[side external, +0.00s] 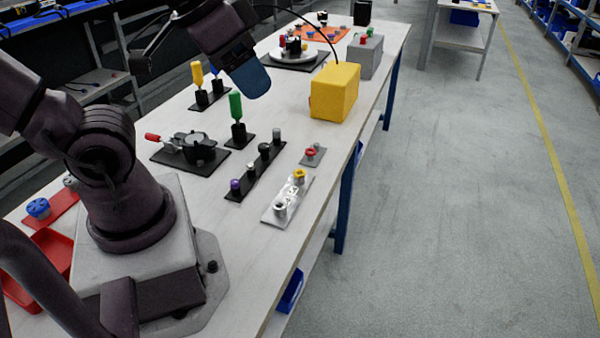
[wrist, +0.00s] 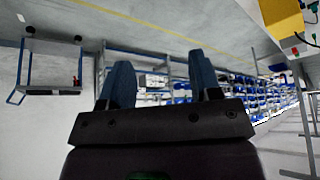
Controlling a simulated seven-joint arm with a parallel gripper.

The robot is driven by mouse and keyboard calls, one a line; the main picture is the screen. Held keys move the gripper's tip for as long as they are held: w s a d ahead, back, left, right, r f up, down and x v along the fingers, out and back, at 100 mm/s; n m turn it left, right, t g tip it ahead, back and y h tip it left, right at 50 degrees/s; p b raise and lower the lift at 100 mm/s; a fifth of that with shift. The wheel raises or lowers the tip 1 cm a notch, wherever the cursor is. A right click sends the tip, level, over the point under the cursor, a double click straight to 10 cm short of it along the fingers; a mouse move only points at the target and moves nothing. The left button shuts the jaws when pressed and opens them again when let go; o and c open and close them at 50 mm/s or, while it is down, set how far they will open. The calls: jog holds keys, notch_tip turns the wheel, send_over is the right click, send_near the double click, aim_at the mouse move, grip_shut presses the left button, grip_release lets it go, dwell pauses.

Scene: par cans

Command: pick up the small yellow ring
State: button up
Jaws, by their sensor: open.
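A pale round piece (side external: 280,209) is at the plate's near end. My gripper (side external: 252,84) is raised above the far part of the table, away from the ring and to the left of a yellow box. In the wrist view my gripper's two blue fingers (wrist: 162,75) are apart with nothing between them. The ring is not visible in the wrist view.
The yellow box (side external: 335,91) stands beyond the ring, with a grey block (side external: 368,57) behind it. A black strip (side external: 255,172) with several pegs lies left of the silvery plate. Green (side external: 235,107) and yellow (side external: 198,75) handles stand upright.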

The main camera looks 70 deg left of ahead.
jog(key=n+g, duration=0.6)
jog(key=n, duration=1.6)
send_over(302, 175)
jog(key=a, duration=0.1)
notch_tip(302, 175, down, 20)
jog(key=shift+n, duration=0.3)
jog(key=f, duration=1.2)
jog(key=shift+w+f, duration=0.2)
jog(key=shift+f, duration=0.25)
jog(key=shift+c, duration=0.4)
